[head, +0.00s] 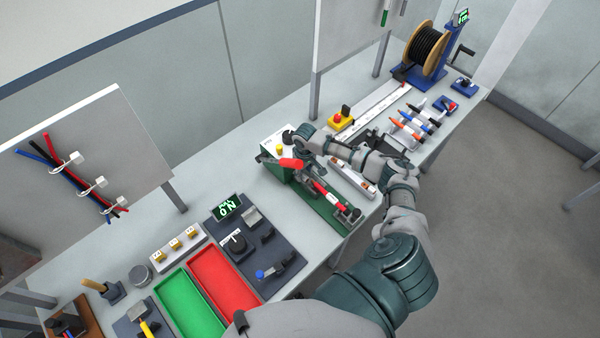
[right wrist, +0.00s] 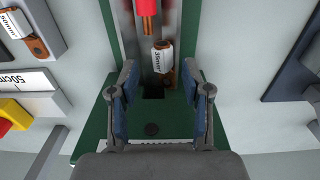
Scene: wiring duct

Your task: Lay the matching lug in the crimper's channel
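A lug (right wrist: 162,58) with a white label reading 35mm² and a copper end lies at the channel, slightly tilted. My right gripper (right wrist: 160,80) is open, its fingers on either side of the lug's copper end. They look apart from it, though the right tip is close. Whether the lug lies flat is unclear. My left gripper is not in view.
A grey rack (right wrist: 52,14) holds a lug at left. A 50cm ruler (right wrist: 28,82) and a yellow box (head: 341,122) are near. Red (head: 224,277) and green (head: 180,303) trays and a dark panel (head: 262,250) stand nearer.

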